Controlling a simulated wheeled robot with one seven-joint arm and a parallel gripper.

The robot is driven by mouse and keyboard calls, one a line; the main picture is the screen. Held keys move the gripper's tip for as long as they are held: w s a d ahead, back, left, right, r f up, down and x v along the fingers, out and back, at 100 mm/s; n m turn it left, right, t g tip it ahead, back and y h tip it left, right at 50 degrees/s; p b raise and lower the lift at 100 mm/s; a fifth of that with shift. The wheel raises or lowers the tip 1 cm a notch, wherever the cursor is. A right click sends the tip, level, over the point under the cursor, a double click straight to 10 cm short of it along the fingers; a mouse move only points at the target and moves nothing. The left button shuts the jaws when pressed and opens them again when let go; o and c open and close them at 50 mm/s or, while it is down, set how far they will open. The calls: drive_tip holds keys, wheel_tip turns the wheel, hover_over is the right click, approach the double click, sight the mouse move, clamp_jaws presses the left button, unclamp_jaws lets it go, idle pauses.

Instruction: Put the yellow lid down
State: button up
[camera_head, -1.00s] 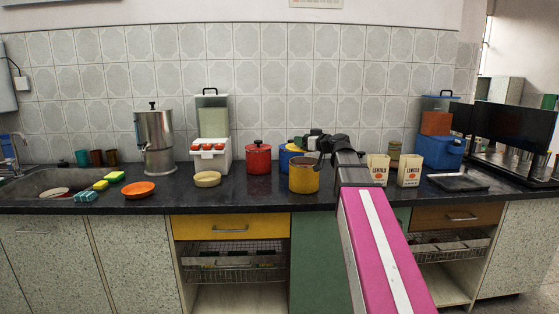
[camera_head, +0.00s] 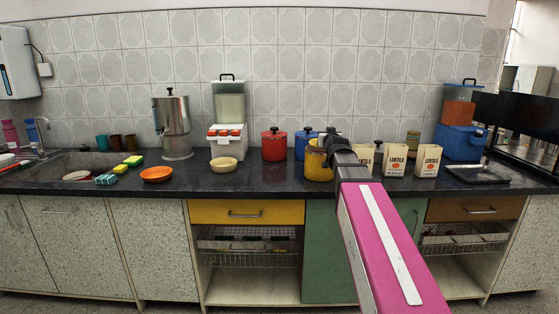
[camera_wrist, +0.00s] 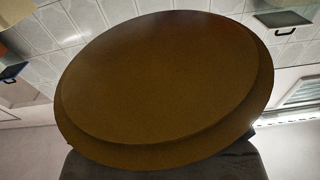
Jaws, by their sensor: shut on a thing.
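The yellow lid (camera_wrist: 165,85) fills most of the wrist view as a large tilted dark-yellow disc with a stepped rim. My gripper (camera_head: 328,148) is shut on it; the fingers are mostly hidden. In the head view my gripper is at the upper right of the yellow pot (camera_head: 317,168) on the dark counter (camera_head: 265,184), overlapping its top. I cannot clearly make out the lid there, nor whether it touches the pot.
The blue pot (camera_head: 303,146) and red pot (camera_head: 274,147) stand to the left, both lidded. Lentil packets (camera_head: 396,160) stand close on the right. A cream bowl (camera_head: 223,164) and orange bowl (camera_head: 157,174) are farther left. The counter front between cream bowl and yellow pot is clear.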

drive_tip(key=shift+a+r+h, duration=0.25)
drive_tip(key=shift+r+h, duration=0.05)
drive_tip(key=shift+r, duration=0.05)
drive_tip(key=shift+d, duration=0.1)
drive_tip(key=shift+d+f, duration=0.15)
drive_tip(key=shift+f, duration=0.15)
drive_tip(key=shift+d+f+y, duration=0.1)
drive_tip(key=shift+f+y, duration=0.2)
drive_tip(key=shift+y, duration=0.5)
drive_tip(key=shift+n, duration=0.4)
